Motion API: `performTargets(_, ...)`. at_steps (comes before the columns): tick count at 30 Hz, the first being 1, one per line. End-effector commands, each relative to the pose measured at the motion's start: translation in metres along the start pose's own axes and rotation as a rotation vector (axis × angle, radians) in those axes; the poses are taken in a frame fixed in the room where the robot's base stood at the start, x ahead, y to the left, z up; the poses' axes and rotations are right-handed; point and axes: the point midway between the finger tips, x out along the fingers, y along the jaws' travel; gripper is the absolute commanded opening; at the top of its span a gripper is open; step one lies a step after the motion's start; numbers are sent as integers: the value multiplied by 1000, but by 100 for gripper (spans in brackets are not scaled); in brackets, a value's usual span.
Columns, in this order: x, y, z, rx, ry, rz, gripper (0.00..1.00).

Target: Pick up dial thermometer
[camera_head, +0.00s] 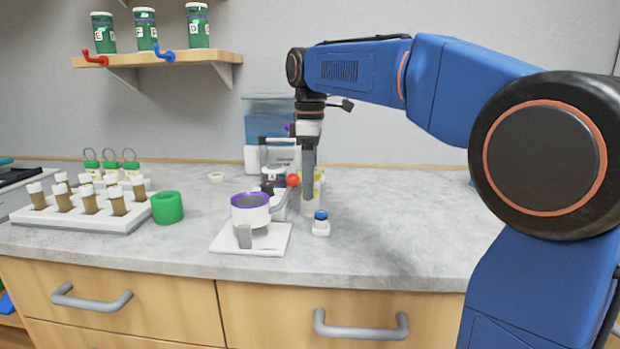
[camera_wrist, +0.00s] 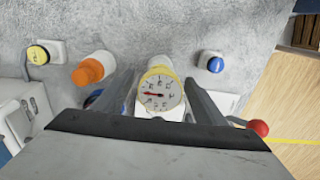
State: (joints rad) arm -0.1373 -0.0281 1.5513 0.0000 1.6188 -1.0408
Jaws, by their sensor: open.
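The dial thermometer (camera_wrist: 161,94) has a round white face with a red needle and a yellow rim. In the wrist view it lies between the two fingers of my gripper (camera_wrist: 159,80), with a gap visible to the fingers near the tips. My gripper is open and points down at the counter. In the head view my gripper (camera_head: 308,168) is low over the counter, right of the purple-rimmed cup. A yellow and pale thing shows behind the finger there, mostly hidden; I cannot tell its details.
A purple-rimmed cup (camera_head: 250,211) stands on a white base left of my gripper. A blue-topped white piece (camera_head: 320,223) stands in front. A red ball (camera_head: 293,180) is close by. An orange-capped bottle (camera_wrist: 90,71) lies left in the wrist view. The counter's right side is clear.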

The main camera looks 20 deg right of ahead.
Motion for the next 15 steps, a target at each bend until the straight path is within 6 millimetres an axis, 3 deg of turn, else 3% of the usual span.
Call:
performTargets(4,0,0,0,0,0,0,65)
performTargets(10,0,0,0,0,0,0,20)
performTargets(15,-1,0,0,0,0,1,17)
